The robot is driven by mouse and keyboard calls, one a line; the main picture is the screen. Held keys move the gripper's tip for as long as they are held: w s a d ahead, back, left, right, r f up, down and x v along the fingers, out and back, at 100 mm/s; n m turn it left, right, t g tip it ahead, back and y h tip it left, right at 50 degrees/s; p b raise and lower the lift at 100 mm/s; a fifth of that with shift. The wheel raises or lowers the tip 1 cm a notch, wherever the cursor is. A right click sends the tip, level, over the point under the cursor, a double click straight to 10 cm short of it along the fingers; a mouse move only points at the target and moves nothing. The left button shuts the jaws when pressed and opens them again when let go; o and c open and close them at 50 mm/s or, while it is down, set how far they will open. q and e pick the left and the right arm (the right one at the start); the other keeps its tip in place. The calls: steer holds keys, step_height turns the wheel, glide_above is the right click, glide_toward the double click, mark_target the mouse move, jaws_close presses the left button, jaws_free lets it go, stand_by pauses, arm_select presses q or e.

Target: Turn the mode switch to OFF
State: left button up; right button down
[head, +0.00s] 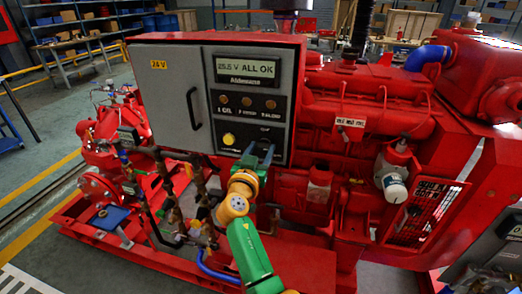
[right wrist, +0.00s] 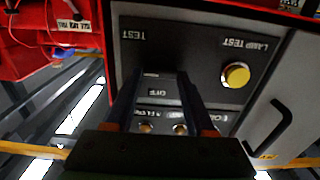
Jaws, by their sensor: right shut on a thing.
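The grey control panel (head: 240,95) faces me on the red pumpset, with a lit display (head: 247,69) reading 25.5 V ALL OK. My right gripper (head: 259,152) is at the lower part of its black faceplate, right of the yellow lamp test button (head: 229,139). In the right wrist view the gripper (right wrist: 157,80) is shut on the mode switch, with a finger on each side. The dark knob is mostly hidden and its pointer cannot be made out. An OFF label shows between the fingers, and TEST at the upper left. My left gripper is not in view.
The panel's black door handle (head: 193,108) stands out left of the faceplate. The lamp test button also shows in the right wrist view (right wrist: 236,74), clear of the fingers. Red engine parts (head: 345,100) lie close on the right, and pipes (head: 200,200) below.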

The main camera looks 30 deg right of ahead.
steer(key=shift+n, duration=0.3)
steer(key=n+b, duration=0.1)
steer(key=n, duration=0.2)
steer(key=shift+f, duration=0.1)
steer(key=n, duration=0.3)
steer(key=shift+w+a+n, duration=0.1)
steer(key=shift+n, duration=0.3)
steer(key=n+p, duration=0.1)
steer(key=n, duration=0.4)
steer(key=shift+n+p, duration=0.95)
steer(key=shift+n, duration=1.45)
steer(key=shift+f, duration=0.1)
steer(key=shift+c, duration=1.2)
jaws_free()
steer(key=shift+w, duration=0.1)
steer(key=shift+f, duration=0.1)
